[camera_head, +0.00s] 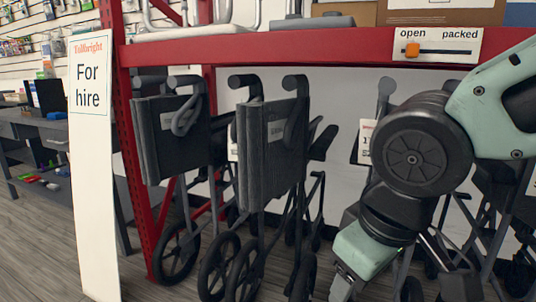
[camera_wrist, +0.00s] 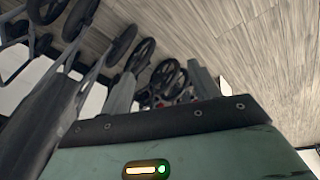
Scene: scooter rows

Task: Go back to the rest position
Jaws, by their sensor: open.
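My gripper (camera_head: 395,282) hangs low at the lower right of the head view, below my dark wrist joint, in front of the folded wheeled frames under the red shelf. Its pale green housing shows and the jaws are open. No object shows in its grasp. In the wrist view the green housing fills the bottom, and the gripper (camera_wrist: 163,85) faces wheels and the wood floor. My arm comes in from the right and hides part of the row behind it.
A white "For hire" board (camera_head: 92,190) stands at the left. An "open / packed" sign (camera_head: 437,46) with an orange knob hangs on the beam. Bare wood floor (camera_head: 40,250) shows at lower left.

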